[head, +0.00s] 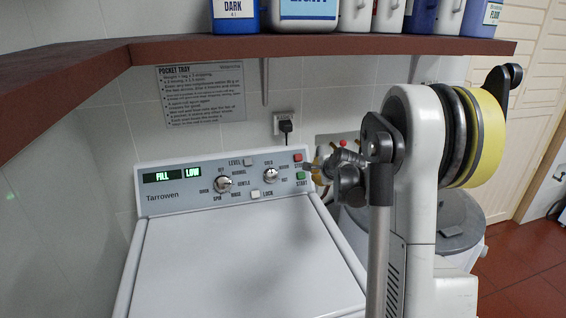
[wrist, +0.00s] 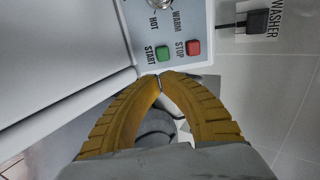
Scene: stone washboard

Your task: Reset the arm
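My gripper (head: 318,163) is at the right end of the washer's control panel (head: 205,185), close to the red STOP button (head: 297,158) and the green START button (head: 301,176). In the wrist view the two yellow fingers of my gripper (wrist: 161,77) meet at their tips with nothing between them. The tips are just below the green START button (wrist: 162,53) and the red STOP button (wrist: 193,47). I cannot tell whether they touch the panel. In the head view my arm hides part of the scene to the right of the washer.
The white washer lid (head: 245,260) is shut and clear. A brown shelf (head: 330,46) with several bottles runs above the panel. A black plug (head: 286,126) sits in the wall socket. A round grey-lidded drum (head: 455,225) stands behind my arm, with red floor tiles (head: 530,270) at right.

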